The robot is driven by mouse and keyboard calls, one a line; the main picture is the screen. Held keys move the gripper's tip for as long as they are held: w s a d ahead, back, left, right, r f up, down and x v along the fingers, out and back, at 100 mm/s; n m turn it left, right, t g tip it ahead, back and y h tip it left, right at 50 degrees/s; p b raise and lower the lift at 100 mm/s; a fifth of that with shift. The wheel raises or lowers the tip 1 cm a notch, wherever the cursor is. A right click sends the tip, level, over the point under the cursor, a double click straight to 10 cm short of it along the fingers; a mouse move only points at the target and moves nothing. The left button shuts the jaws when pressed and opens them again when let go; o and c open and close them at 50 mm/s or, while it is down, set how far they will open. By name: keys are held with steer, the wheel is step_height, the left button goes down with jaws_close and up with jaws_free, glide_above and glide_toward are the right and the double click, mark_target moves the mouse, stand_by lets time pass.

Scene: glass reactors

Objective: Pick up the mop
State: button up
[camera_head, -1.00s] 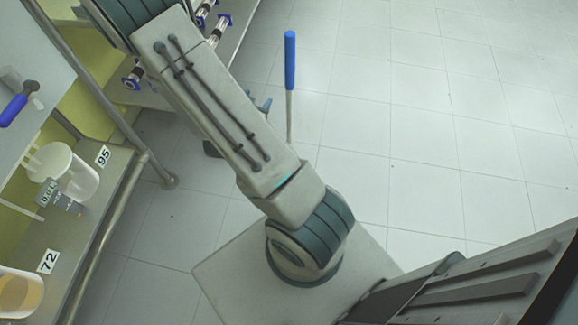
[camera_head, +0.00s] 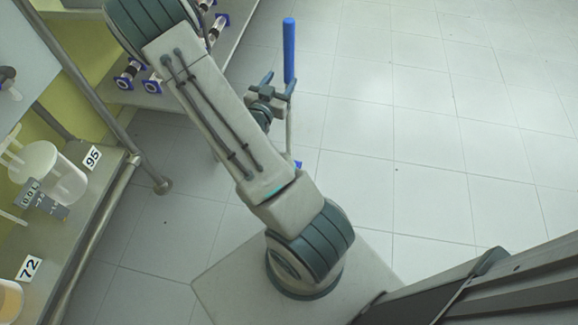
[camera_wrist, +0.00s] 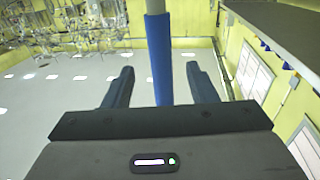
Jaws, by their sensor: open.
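The mop (camera_head: 289,52) stands about upright on the tiled floor, with a blue grip at the top of a pale pole. Its lower part is mostly hidden behind my arm; a small blue bit (camera_head: 298,164) shows low down. My gripper (camera_head: 280,84) is open beside the lower end of the blue grip. In the wrist view the mop's blue grip (camera_wrist: 159,60) rises upright between the two spread fingers of my gripper (camera_wrist: 160,80), with a gap on each side. I cannot tell whether it is fully within finger reach.
At the left is a bench (camera_head: 95,200) with a metal rail, a white container (camera_head: 55,172) and number labels. A shelf (camera_head: 140,92) with blue-ended glass tubes lies behind my arm. The floor (camera_head: 430,140) to the right is clear.

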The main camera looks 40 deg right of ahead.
mark_target(287, 70)
steer(key=shift+x, duration=3.45)
steer(key=c, duration=1)
